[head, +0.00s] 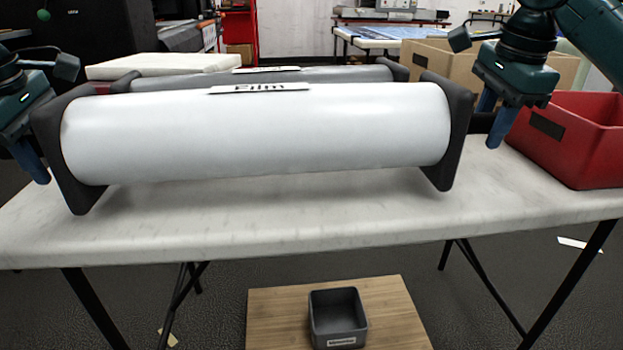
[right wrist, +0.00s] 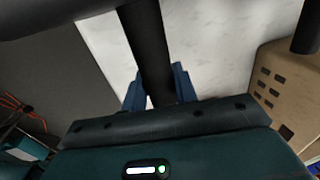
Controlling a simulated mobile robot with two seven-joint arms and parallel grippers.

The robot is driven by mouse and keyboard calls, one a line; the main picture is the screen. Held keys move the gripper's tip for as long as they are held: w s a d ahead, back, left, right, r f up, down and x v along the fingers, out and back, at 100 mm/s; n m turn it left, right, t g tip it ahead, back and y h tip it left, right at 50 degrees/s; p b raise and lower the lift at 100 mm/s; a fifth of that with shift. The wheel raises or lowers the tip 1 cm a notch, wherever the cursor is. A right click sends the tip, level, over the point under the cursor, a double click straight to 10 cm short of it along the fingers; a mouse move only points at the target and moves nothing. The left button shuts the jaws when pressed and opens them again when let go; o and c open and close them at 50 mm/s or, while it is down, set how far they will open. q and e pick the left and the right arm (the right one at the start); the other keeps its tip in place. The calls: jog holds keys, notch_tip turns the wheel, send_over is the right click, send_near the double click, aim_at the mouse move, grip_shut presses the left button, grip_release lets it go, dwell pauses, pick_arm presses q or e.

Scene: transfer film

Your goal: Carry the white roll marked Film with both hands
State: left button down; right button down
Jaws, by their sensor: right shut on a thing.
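The white roll (head: 260,130) marked Film lies crosswise over the white table in the head view, with a dark end cap at each end. Its label (head: 247,88) is on top. I cannot tell whether it touches the table. My right gripper (head: 491,125) is at its right end, beside the right end cap (head: 459,130). In the right wrist view its blue fingers (right wrist: 160,88) are shut on a black bar (right wrist: 148,45), apparently the roll's end fitting. My left gripper (head: 30,160) is beside the left end cap (head: 75,190); its jaws are partly out of view.
A grey roll (head: 330,76) with a white label lies just behind the white roll. A red bin (head: 580,150) stands on the table's right, before a cardboard box (head: 440,62). The table's front strip (head: 300,215) is clear. A grey box (head: 338,318) sits on a wooden board below.

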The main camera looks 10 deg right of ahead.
pick_arm(q)
jog(key=shift+f+b, duration=0.75)
jog(key=shift+b, duration=0.05)
pick_arm(e)
jog(key=shift+f, duration=0.75)
pick_arm(q)
jog(key=c, duration=1.1)
grip_release()
pick_arm(e)
jog(key=c, duration=1.1)
grip_release()
jog(key=shift+s, duration=0.1)
pick_arm(q)
jog(key=shift+r, duration=0.1)
jog(key=r, duration=0.3)
jog(key=s+r, duration=0.1)
jog(key=r, duration=0.3)
jog(key=s+r, duration=0.1)
jog(key=r, duration=0.3)
jog(key=shift+s+r, duration=0.2)
jog(key=shift+r, duration=0.05)
pick_arm(e)
notch_tip(320, 180, up, 12)
jog(key=s, duration=0.2)
jog(key=shift+s, duration=0.2)
jog(key=shift+f, duration=0.1)
